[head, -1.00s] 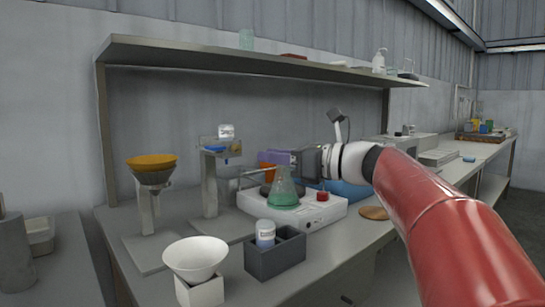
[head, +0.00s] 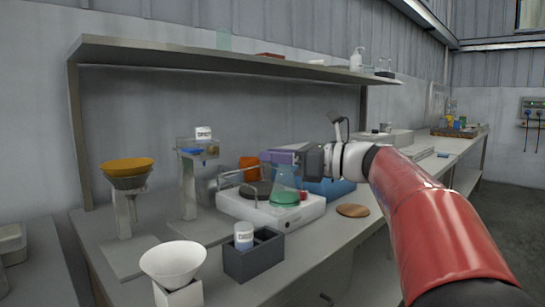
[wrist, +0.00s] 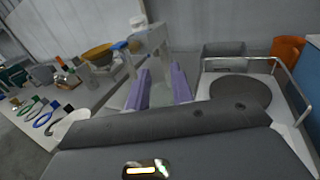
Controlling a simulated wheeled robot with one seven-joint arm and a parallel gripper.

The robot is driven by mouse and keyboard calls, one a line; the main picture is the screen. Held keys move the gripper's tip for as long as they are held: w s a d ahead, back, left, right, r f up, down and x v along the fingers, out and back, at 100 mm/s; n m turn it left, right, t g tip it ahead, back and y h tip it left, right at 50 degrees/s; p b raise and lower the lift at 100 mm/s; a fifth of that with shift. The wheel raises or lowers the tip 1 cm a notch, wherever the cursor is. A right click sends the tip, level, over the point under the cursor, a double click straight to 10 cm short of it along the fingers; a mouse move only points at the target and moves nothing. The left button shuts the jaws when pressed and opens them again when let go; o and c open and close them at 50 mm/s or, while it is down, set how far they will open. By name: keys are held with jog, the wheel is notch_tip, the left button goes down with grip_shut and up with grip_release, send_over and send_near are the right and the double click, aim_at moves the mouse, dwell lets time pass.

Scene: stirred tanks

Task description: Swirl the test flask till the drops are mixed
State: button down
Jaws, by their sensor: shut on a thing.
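The test flask (head: 285,198) is a clear conical flask with green liquid in its base. It shows in the head view in front of the white stirrer plate (head: 258,215), at its right part, roughly upright. I cannot tell whether its base touches anything. My gripper (head: 285,157) comes in from the right with purple fingers closed around the flask's neck. In the wrist view the two purple fingers (wrist: 160,88) stand a small gap apart; the clear glass between them is hard to make out. Whether the drops are mixed cannot be told.
The stirrer's round dark top (wrist: 240,91) and metal rail lie close beside my gripper. A grey box with a white-capped bottle (head: 244,236), a white funnel (head: 173,262) and an orange bowl on a stand (head: 127,167) are at left. A wooden disc (head: 353,210) lies right.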

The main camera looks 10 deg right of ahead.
jog(key=shift+w+d, duration=0.2)
jog(key=shift+w, duration=0.45)
jog(key=w+a, duration=0.2)
jog(key=shift+w, duration=0.35)
jog(key=shift+d+f, duration=0.1)
